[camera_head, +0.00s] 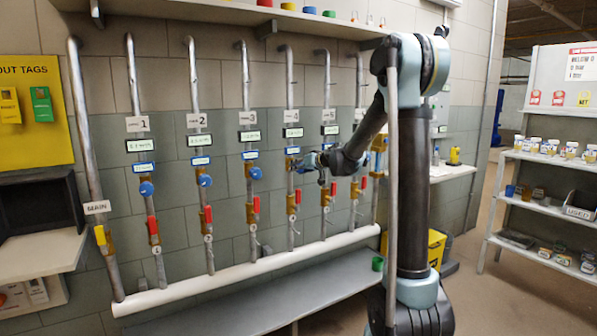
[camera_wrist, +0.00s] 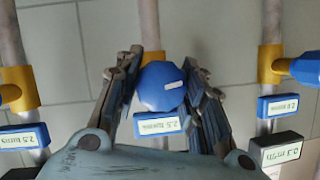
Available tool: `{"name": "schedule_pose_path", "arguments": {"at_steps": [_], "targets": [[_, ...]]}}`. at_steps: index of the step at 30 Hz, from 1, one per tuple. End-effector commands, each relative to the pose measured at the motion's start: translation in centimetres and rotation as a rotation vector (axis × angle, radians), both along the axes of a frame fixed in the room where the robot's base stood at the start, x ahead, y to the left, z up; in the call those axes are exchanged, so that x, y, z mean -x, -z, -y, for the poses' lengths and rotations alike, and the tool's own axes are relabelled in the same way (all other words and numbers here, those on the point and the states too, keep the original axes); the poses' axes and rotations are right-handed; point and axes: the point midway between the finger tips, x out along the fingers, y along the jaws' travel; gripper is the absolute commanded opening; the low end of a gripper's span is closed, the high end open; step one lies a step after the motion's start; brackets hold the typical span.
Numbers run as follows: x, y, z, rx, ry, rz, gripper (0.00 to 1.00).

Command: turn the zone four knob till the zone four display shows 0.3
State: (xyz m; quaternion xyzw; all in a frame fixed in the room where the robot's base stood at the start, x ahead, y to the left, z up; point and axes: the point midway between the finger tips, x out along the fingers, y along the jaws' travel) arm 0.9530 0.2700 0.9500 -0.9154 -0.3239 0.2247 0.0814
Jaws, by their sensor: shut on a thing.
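The zone four pipe (camera_head: 291,88) carries the number 4 sign (camera_head: 291,116). Its small display (camera_head: 293,133) sits just below the sign, too small to read in the head view, and is not visible in the wrist view. My gripper (camera_head: 297,163) reaches the pipe from the right, at knob height below the blue label (camera_head: 292,150). In the wrist view, the blue zone four knob (camera_wrist: 161,86) sits between my two fingers, which are shut on it from both sides.
Neighbouring pipes carry their own knobs, including the zone three knob (camera_head: 255,173), and red-handled valves (camera_head: 256,205). A neighbouring display (camera_wrist: 281,151) shows in the wrist view. A white horizontal pipe (camera_head: 250,268) and grey bench (camera_head: 250,300) lie below. A shelf (camera_head: 220,13) hangs above.

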Motion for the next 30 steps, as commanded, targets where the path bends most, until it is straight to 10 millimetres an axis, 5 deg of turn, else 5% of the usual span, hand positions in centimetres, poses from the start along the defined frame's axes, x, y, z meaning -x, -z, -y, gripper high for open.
{"name": "schedule_pose_path", "arguments": {"at_steps": [15,30], "targets": [[-0.2,0.03,0.21,-0.287,0.004,-0.192,0.13],[-0.23,0.02,0.26,-0.348,0.007,-0.233,0.13]]}}
